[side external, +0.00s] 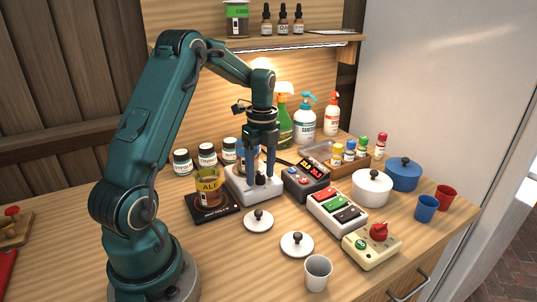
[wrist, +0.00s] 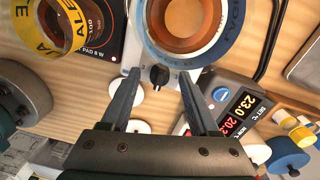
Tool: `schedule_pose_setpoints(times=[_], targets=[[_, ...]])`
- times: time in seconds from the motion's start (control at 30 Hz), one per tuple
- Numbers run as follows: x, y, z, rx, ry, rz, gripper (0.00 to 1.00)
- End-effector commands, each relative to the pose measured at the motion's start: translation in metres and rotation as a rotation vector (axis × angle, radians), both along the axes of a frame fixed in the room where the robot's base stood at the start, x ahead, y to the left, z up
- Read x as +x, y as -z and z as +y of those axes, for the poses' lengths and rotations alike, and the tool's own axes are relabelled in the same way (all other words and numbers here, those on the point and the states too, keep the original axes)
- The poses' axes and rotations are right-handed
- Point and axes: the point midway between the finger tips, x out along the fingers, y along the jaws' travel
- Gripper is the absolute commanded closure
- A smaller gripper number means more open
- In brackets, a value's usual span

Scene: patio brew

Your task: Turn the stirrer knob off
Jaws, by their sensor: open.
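The stirrer (side external: 238,187) is a white box with a beaker of amber liquid (wrist: 187,22) on top, ringed by a blue band. Its black knob (side external: 261,179) is on the near part of the box. In the wrist view the knob (wrist: 159,76) shows between my fingertips, below the beaker. Its pointer setting is too small to read. My gripper (side external: 261,170) points down over the knob, open, with one finger on each side. In the wrist view the open gripper (wrist: 159,74) has visible gaps between both fingers and the knob.
A temperature controller (side external: 305,181) is close on the right, with a switch box (side external: 337,212) beyond. Lids (side external: 258,221) lie in front. A white pot (side external: 371,188) stands further right.

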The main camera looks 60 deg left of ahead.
Motion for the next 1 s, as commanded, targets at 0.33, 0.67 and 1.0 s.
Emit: schedule_pose_setpoints(times=[0.33,0.67,1.0], targets=[[0.0000,0.0016,0.0000,0.000,0.000,-0.001,0.73],[0.0000,0.0012,-0.0001,0.001,-0.010,-0.001,1.00],[-0.0003,0.0012,-0.0001,-0.001,-0.161,0.001,1.00]])
